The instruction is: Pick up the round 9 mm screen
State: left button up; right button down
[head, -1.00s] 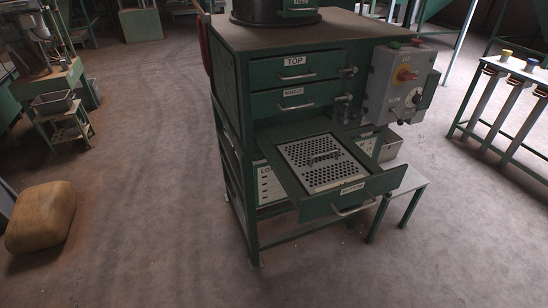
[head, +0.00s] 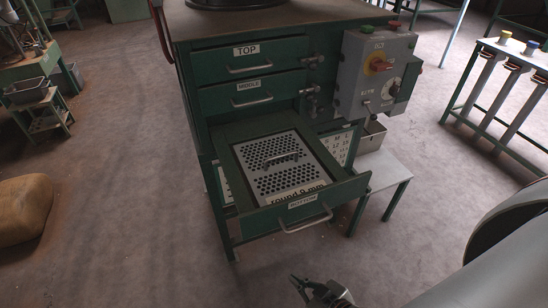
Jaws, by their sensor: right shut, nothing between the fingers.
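The round 9 mm screen (head: 287,180) is a grey perforated plate lying in the open bottom drawer (head: 318,200). It has a bar handle (head: 283,157) across its middle and a label reading "round 9 mm" along its front edge. My right gripper (head: 301,285) is at the bottom of the head view, lower in the picture than the drawer's front and apart from it. It is shut and empty, and partly cut off by the frame edge. My left gripper is not in view.
The green cabinet has closed TOP (head: 250,58) and MIDDLE (head: 251,92) drawers. A grey control box (head: 374,75) with knobs is on its right. A small bench (head: 376,166) with a metal bin stands beside the drawer. The floor in front is clear.

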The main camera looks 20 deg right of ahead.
aim_at(276, 168)
jog(key=l+u, duration=0.35)
jog(key=l, duration=0.65)
jog(key=l+u, duration=0.3)
jog(key=l, duration=1.5)
jog(key=k+l, duration=0.15)
jog(key=l, duration=1.5)
jog(key=j, duration=0.35)
jog(key=i+j, duration=0.15)
jog(key=j, duration=0.15)
jog(key=u, duration=0.05)
